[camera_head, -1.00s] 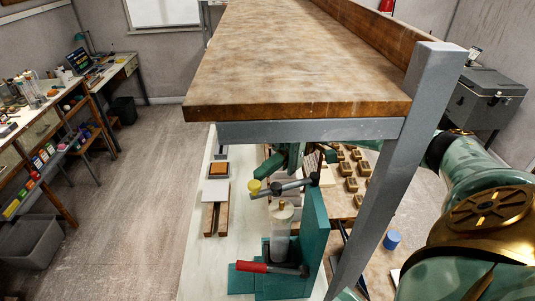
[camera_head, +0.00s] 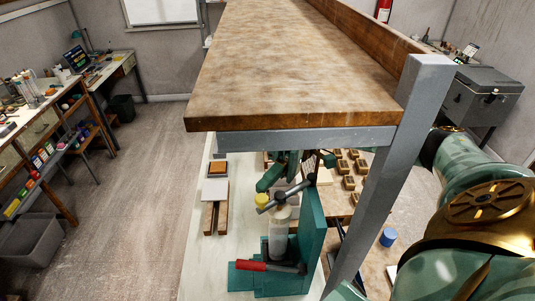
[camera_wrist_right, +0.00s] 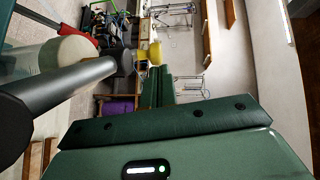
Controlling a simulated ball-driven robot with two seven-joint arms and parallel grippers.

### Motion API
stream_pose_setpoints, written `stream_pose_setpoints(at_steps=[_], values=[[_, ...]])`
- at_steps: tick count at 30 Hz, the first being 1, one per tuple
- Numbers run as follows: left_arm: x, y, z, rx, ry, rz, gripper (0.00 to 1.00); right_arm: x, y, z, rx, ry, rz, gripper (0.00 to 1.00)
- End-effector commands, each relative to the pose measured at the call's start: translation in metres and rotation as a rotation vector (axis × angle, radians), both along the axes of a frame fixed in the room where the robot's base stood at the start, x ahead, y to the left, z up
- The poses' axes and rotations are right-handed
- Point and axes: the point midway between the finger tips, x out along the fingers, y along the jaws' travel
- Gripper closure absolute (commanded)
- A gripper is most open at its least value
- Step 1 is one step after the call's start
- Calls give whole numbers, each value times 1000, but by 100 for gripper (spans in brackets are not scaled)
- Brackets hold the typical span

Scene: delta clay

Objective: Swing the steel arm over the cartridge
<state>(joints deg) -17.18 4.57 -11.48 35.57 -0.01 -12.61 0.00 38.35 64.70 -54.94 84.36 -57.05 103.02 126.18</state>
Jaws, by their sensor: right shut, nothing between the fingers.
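A teal press frame (camera_head: 312,225) stands on the bench under the high shelf. The cartridge (camera_head: 279,238), a pale upright cylinder, stands in it. The steel arm (camera_head: 296,187), a dark bar, crosses at the cartridge's top in the head view. In the right wrist view the steel arm (camera_wrist_right: 70,88) runs large and close at left, with the pale cartridge (camera_wrist_right: 30,62) beside it. My right gripper (camera_head: 264,186) is green, shut and empty, just behind the steel arm; its fingers (camera_wrist_right: 160,88) also show in the wrist view. My left gripper is not in view.
A red-handled lever (camera_head: 252,265) lies low at the press front. A yellow knob-like thing (camera_head: 262,200) is near the bar's left end. The wooden shelf (camera_head: 290,65) and its grey post (camera_head: 385,180) stand close above and right. A wooden block (camera_head: 214,215) lies left.

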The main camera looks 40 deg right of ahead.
Motion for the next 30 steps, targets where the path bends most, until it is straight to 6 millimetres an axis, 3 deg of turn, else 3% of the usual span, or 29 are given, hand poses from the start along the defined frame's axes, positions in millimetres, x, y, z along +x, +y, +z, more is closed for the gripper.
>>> stream_pose_setpoints(at_steps=[8,21,30], values=[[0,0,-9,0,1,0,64,4,-14,-1,-2,-2,-2,100],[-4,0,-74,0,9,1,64,29,-123,7,-4,-6,-3,100],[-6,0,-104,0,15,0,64,35,-154,15,-3,-2,1,100]])
